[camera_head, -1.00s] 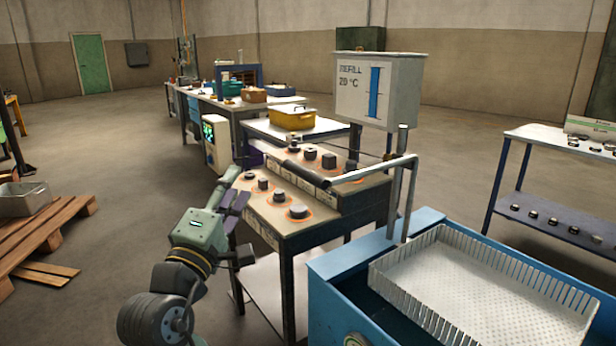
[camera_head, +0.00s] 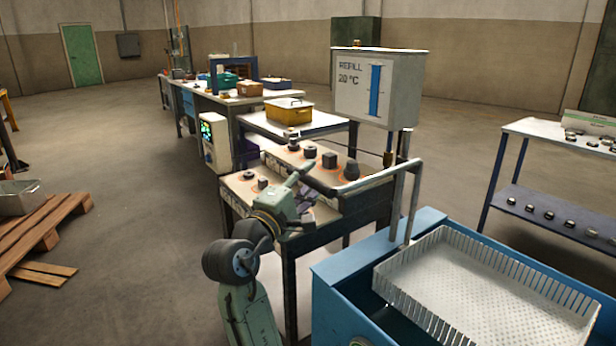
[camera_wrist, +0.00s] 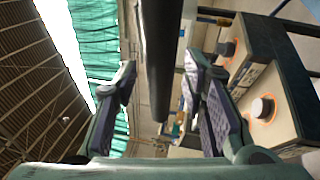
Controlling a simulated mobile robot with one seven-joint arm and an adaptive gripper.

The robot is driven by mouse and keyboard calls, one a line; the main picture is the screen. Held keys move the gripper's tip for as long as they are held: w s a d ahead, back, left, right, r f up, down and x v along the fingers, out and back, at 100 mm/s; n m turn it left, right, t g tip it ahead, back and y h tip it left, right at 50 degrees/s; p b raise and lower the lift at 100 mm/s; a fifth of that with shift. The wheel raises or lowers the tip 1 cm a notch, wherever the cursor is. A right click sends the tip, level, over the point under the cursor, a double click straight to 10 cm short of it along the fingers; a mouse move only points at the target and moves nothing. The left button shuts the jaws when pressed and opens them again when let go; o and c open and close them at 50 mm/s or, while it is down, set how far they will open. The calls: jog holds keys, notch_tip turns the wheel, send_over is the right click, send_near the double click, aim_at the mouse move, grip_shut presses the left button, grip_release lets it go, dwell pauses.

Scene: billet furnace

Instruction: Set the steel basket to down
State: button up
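The steel basket (camera_head: 490,285) is a pale, perforated tray with slatted sides, sitting high in the mouth of the blue tank (camera_head: 335,275) at the right of the head view. A bent lever bar (camera_head: 390,172) runs from the post beside the tank out to the left, ending in a dark grip. My gripper (camera_head: 302,190) is at that dark end, above the bench. In the wrist view, the dark grip (camera_wrist: 160,60) passes between the two spread fingers of my gripper (camera_wrist: 160,85), with a gap visible on each side. The basket is outside the wrist view.
A bench with dark billets (camera_head: 330,160) on orange-ringed spots stands just below and behind my gripper. A box marked REFILL 20 °C (camera_head: 375,88) rises above the lever. A blue-legged rack (camera_head: 510,185) stands at right. A pallet (camera_head: 45,225) lies at left, with open floor between.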

jog(key=shift+w, duration=0.1)
jog(key=shift+c, duration=0.6)
grip_shut()
dwell(0.3)
